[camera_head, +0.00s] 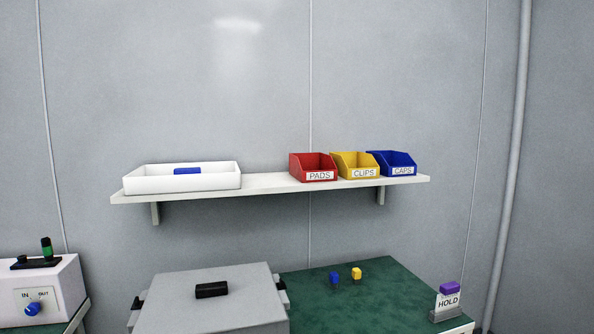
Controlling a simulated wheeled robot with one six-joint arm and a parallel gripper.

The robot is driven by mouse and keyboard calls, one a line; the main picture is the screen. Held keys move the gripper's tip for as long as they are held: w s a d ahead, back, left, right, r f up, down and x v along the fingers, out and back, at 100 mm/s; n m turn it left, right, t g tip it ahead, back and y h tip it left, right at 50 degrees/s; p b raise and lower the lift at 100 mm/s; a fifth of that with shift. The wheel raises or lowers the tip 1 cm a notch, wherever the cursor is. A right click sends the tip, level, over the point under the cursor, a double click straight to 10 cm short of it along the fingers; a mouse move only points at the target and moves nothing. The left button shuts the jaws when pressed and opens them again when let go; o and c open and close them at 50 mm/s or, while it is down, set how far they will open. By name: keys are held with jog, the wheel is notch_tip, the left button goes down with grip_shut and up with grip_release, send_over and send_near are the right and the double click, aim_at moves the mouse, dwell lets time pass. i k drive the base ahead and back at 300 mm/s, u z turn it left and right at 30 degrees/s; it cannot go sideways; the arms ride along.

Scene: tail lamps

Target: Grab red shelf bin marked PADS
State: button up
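The red shelf bin (299,171) stands on the white wall shelf (265,185), right of its middle. Its white front label reads PADS. It is upright with its open, sloped front facing me. The yellow bin (343,167) marked CLIPS stands close to its right, and the blue bin (403,160) marked CAPS stands beyond that. My gripper is not in this view.
A white tray (215,182) with a blue item in it stands at the shelf's left. Below are a grey lidded box (240,300), a green bench top (385,295) with small blue and yellow pieces, and a HOLD sign (448,301). The shelf between tray and red bin is clear.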

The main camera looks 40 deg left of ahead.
aim_at(307, 167)
jog(key=u, duration=0.65)
jog(key=i, duration=0.75)
jog(key=u, duration=0.7)
